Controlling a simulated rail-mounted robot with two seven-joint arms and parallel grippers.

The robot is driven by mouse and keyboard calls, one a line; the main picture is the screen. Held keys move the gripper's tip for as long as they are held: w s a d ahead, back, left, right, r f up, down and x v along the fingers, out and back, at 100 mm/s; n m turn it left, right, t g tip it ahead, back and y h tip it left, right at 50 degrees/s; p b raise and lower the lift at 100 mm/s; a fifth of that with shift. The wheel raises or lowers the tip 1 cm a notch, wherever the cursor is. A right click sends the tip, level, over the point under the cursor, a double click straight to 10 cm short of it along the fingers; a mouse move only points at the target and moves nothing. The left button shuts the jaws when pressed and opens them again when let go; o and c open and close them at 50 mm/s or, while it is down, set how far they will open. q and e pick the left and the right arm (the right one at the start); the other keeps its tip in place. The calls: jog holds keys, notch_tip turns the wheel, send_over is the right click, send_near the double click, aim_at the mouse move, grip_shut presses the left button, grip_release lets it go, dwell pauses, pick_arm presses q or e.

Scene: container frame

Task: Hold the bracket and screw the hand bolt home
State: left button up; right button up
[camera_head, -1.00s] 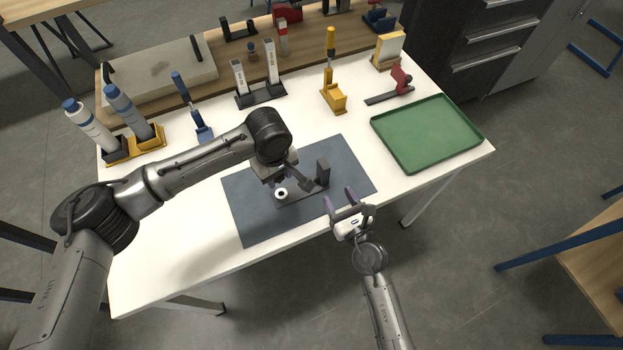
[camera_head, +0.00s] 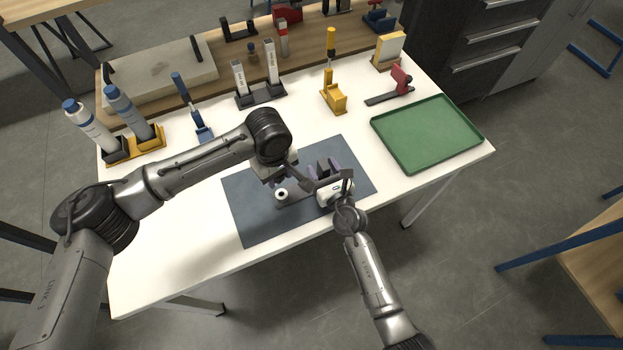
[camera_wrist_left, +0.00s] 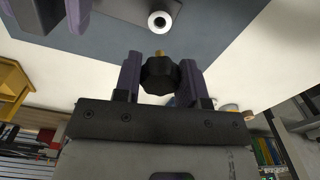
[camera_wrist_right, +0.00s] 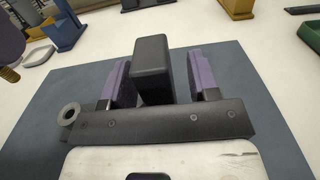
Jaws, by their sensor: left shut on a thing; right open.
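The bracket, a dark plate with an upright block (camera_wrist_right: 153,65) and a ring-shaped boss (camera_head: 281,194), lies on a blue-grey mat (camera_head: 246,222). The boss also shows in the left wrist view (camera_wrist_left: 159,20). My left gripper (camera_wrist_left: 160,78) is shut on a black-knobbed hand bolt (camera_wrist_left: 159,76) with a brass tip. The bolt is apart from the boss in that view; the head view hides it behind the left hand. My right gripper (camera_wrist_right: 162,80) is open, its purple fingers on either side of the upright block, with visible gaps.
A green tray (camera_head: 482,134) stands at the right end of the white table. Bottles in a yellow holder (camera_head: 150,144), a blue tool stand (camera_head: 202,133) and a yellow stand (camera_head: 335,102) line the back. The table left of the mat is clear.

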grip_shut()
dwell(0.5)
